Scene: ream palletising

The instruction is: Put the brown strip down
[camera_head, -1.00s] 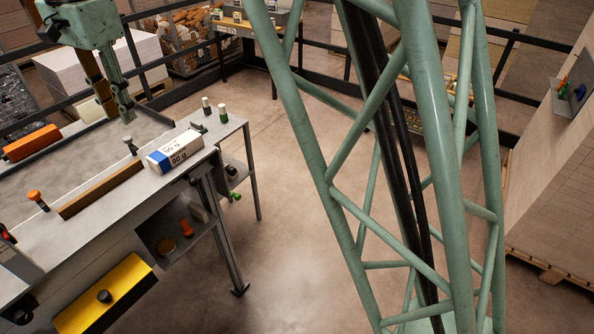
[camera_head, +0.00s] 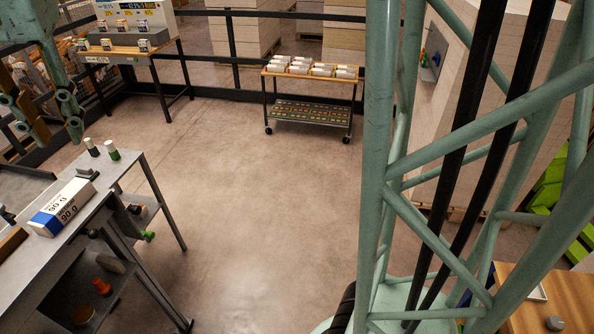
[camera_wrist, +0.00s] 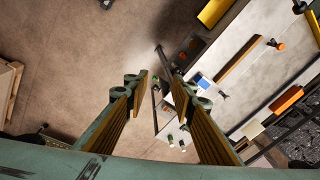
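The brown strip (camera_head: 11,242) lies on the grey worktable (camera_head: 125,172), cut off by the left edge of the head view. The wrist view shows its whole length (camera_wrist: 240,60) flat on the tabletop, apart from my gripper. A white and blue ream marked 90 g (camera_head: 62,207) lies beyond its end. My gripper (camera_head: 52,128) is raised above the table at the upper left of the head view. In the wrist view its two ribbed pads stand apart with nothing between them (camera_wrist: 157,92).
Two small capped bottles (camera_head: 102,149) stand at the table's far corner. A cart with white packs (camera_head: 310,70) and a display bench (camera_head: 135,52) stand at the back. A wooden-topped table (camera_head: 560,295) is at the lower right. The floor between is clear.

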